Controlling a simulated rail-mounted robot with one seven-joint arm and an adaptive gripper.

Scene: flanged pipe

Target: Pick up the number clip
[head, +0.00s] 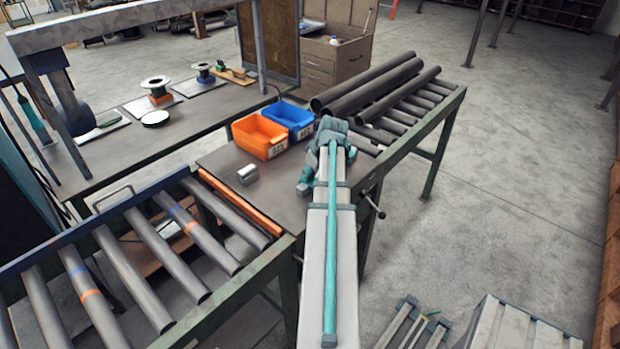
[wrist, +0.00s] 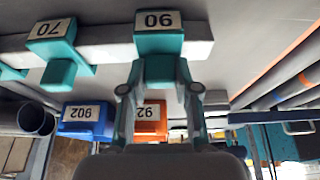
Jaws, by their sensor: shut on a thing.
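A teal number clip marked 90 (wrist: 159,38) is in the upper middle of the wrist view, in front of a pale grey bar (wrist: 105,52). My gripper (wrist: 158,72) has its two teal fingers on either side of the clip's lower block and is shut on it. I cannot tell whether the clip still touches the bar. A second teal clip marked 70 (wrist: 55,48) is to the left, apart from my fingers. In the head view my own arm covers the held clip and my fingers.
An orange bin (head: 260,136) and a blue bin (head: 290,117) stand beside my arm at the bench's back. A metal cylinder (head: 247,175) lies on the bench (head: 270,205). Dark pipes (head: 372,84) lie on a rack behind; a roller conveyor (head: 150,272) is at left.

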